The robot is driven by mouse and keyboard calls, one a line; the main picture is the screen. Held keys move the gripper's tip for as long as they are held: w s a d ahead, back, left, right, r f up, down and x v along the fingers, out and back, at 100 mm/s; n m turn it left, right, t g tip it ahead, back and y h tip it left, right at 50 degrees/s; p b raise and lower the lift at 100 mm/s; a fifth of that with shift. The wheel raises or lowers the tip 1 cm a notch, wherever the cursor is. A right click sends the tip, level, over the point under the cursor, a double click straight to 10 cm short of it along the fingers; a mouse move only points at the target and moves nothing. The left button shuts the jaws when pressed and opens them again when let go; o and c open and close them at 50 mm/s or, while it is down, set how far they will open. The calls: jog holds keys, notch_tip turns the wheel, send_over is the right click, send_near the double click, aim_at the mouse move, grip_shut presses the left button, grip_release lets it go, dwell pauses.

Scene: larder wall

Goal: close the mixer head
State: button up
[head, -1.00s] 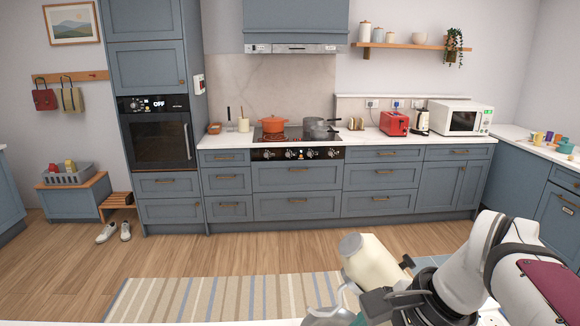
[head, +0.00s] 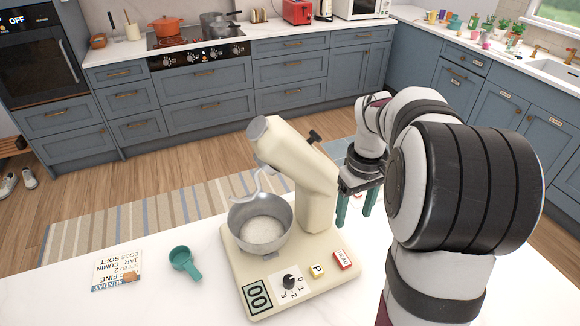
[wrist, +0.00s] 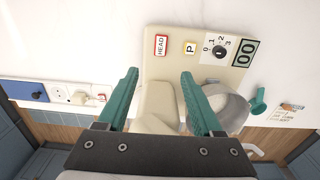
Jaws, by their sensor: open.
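The cream stand mixer (head: 312,190) stands on the white counter, its head (head: 285,142) tilted up with a dark lever (head: 316,136) at its side. The base carries a red-edged HEAD button (head: 343,260), a P button (head: 317,270), a dial (head: 289,282) and a display (head: 258,297). My gripper (head: 356,210) is open and empty, pointing down just right of the mixer. In the wrist view my gripper (wrist: 159,74) has the mixer base (wrist: 160,68) below and beyond its teal fingers.
A teal scoop (head: 184,262) and a recipe card (head: 117,270) lie on the counter left of the mixer. Bare counter (head: 60,295) lies at the left.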

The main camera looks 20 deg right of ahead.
aim_at(343, 258)
notch_tip(343, 258, down, 16)
jog(key=shift+r, duration=0.15)
grip_shut()
dwell(0.4)
dwell(1.1)
